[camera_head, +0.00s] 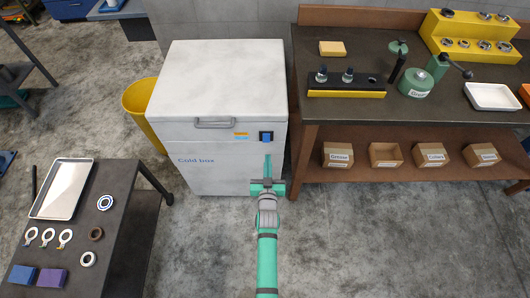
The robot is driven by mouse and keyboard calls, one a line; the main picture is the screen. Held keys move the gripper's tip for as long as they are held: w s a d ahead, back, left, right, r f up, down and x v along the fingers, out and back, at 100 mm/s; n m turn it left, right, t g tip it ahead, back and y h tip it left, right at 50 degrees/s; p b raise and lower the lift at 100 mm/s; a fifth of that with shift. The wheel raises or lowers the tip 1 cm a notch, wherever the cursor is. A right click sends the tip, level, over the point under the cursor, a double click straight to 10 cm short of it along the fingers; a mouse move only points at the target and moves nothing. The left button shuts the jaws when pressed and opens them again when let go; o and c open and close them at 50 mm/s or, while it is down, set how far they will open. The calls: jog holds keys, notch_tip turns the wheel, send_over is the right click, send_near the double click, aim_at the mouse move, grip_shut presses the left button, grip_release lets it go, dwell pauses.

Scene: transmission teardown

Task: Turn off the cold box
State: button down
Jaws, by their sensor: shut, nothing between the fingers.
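The cold box (215,90) is a white chest with a grey lid handle (214,123) and the blue words "Cold box" on its front. A dark switch panel with a blue part (266,137) sits at the upper right of the front, beside a small orange and blue label (240,135). My gripper (267,158) is shut and empty, in front of the box's right side. Its tips appear just below the switch in the picture; I cannot tell whether they touch the box. The switch is not covered, but its setting is too small to read.
A brown workbench (310,120) with a green press, black-and-yellow rack and white tray stands close on the right, labelled boxes on its shelf. A yellow bin (140,110) is left of the cold box. A dark table (125,200) with rings stands front left. Floor between is clear.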

aim_at(267, 141)
jog(key=s, duration=0.7)
jog(key=shift+f, duration=0.45)
jog(key=shift+s+a, duration=0.15)
jog(key=shift+g, duration=0.3)
notch_tip(267, 141, up, 5)
jog(key=shift+s+a+f, duration=0.1)
jog(key=shift+f, duration=0.1)
jog(key=w, duration=0.4)
jog(key=w+f, duration=0.1)
jog(key=w, duration=0.4)
jog(key=w+f, duration=0.1)
jog(key=w, duration=0.4)
jog(key=shift+f, duration=0.2)
